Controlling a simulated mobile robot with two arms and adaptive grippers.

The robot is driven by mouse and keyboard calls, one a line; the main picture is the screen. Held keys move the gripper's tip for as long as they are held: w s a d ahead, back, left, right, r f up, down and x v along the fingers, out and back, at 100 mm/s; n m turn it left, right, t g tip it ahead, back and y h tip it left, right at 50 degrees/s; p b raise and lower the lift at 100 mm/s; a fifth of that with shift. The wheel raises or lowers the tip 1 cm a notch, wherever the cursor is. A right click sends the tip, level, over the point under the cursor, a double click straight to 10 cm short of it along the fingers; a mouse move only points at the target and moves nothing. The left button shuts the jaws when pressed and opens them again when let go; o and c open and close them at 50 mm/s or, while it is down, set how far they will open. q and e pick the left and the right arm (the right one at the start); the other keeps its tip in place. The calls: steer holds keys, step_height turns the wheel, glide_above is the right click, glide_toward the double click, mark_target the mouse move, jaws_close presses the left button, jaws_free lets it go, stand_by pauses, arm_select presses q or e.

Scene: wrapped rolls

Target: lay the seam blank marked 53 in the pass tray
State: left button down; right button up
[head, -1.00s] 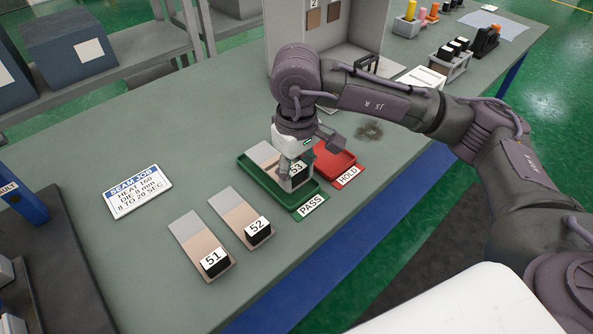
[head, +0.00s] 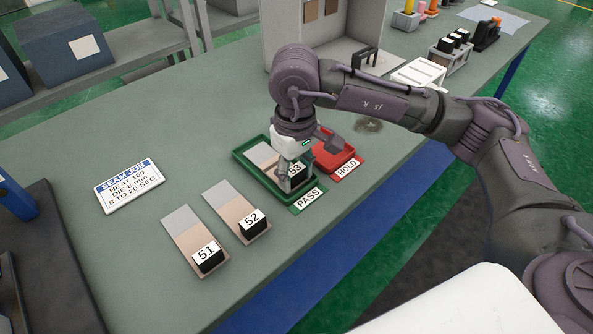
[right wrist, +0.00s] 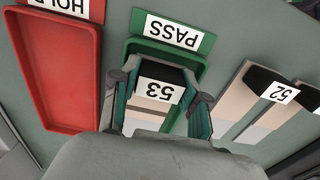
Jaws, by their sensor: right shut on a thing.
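The seam blank marked 53 (head: 262,155) is a flat grey and tan strip with a black block bearing its label. My right gripper (head: 294,180) is shut on it at the black block, and the label also shows in the right wrist view (right wrist: 158,91). The blank lies within the outline of the green pass tray (head: 262,181), low between its walls. I cannot tell whether it touches the tray floor. The fingers hide part of the label in the head view. My left gripper is not in view.
The red hold tray (head: 340,166) stands close beside the pass tray, to its right. Blanks 51 (head: 192,236) and 52 (head: 231,207) lie on the table to the left. A seam job card (head: 129,186) lies farther left. A grey stand (head: 345,45) rises behind the trays.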

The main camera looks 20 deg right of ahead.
steer(key=o, duration=1.3)
steer(key=shift+f, duration=0.15)
